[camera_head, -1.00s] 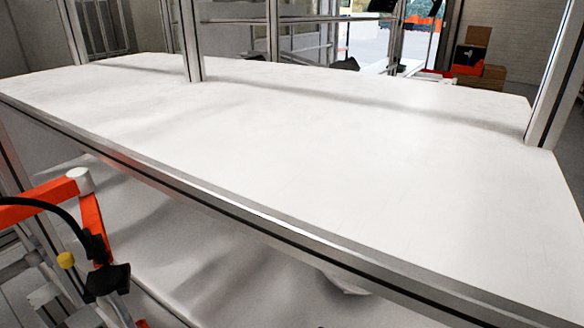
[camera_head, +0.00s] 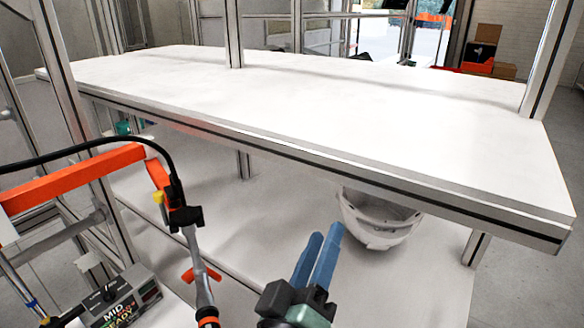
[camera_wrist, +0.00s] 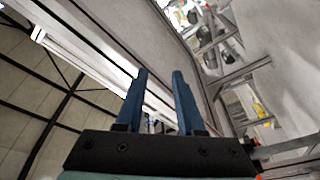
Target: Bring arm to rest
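My gripper (camera_head: 325,235) is at the lower middle of the head view, with its blue fingers pointing up. The wrist view shows the two blue fingers of the gripper (camera_wrist: 158,75) apart, with nothing between them. A white helmet shell (camera_head: 378,222) is on the lower shelf (camera_head: 410,285), partly hidden by the upper shelf's front edge. The gripper is to the left of the shell and apart from it in the picture.
The white upper shelf (camera_head: 330,105) is bare, with metal posts around it. An orange-armed fixture (camera_head: 75,180) with a black cable stands at the left, above a labelled control box (camera_head: 120,300). Boxes (camera_head: 487,50) are at the back right.

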